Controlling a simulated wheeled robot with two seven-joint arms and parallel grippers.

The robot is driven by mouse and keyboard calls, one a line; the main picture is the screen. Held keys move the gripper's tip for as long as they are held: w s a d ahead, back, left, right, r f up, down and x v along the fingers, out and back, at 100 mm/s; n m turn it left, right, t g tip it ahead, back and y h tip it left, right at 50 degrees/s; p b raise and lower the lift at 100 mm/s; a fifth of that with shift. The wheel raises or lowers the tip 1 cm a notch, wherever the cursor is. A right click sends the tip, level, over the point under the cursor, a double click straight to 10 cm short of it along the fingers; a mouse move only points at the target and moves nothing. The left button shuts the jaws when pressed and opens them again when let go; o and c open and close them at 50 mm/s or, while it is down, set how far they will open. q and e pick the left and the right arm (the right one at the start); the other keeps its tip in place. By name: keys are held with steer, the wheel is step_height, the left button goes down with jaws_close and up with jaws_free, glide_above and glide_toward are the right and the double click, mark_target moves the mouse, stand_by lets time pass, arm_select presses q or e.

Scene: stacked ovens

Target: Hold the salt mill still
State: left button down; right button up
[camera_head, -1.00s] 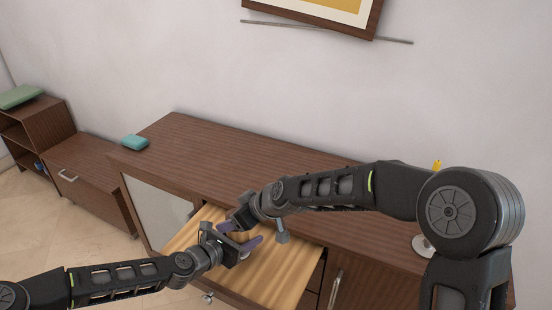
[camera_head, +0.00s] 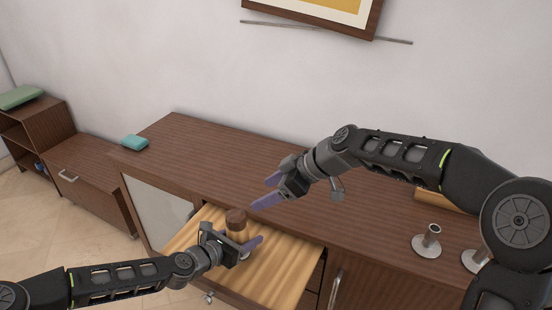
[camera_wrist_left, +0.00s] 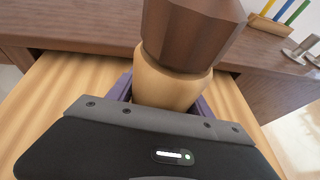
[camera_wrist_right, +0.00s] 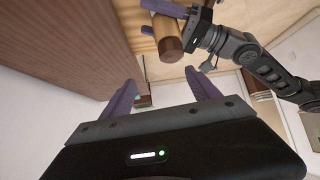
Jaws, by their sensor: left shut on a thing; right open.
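The salt mill (camera_head: 236,220) has a dark brown faceted top and a light wooden body. It stands over the light wooden drawer or board of the cabinet. My left gripper (camera_head: 243,243) is shut on its body, with purple fingers on both sides; the left wrist view shows the mill (camera_wrist_left: 180,75) close between them. The right wrist view shows the mill (camera_wrist_right: 165,35) in the left gripper as well. My right gripper (camera_head: 266,191) is open and empty, above and to the right of the mill, apart from it. The mill's base is mostly hidden by the left gripper.
The pulled-out light wooden drawer (camera_head: 285,275) lies under the left gripper. The brown cabinet top (camera_head: 200,150) is mostly clear, with a teal item (camera_head: 135,142) at its left. Metal stands (camera_head: 427,240) are at the right, near my right arm.

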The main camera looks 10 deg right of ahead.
steer(key=w+d+m+t+h, duration=0.1)
steer(key=w+m+t+h, duration=0.1)
steer(key=w+m+t, duration=0.2)
steer(key=w+d+r+m+t+h, duration=0.1)
steer(key=w+d+m+t+h, duration=0.1)
steer(key=w+t, duration=0.3)
steer(key=shift+w+d+r+m+h, duration=0.25)
steer(key=shift+w+m+h, duration=0.05)
steer(key=shift+w+m, duration=0.6)
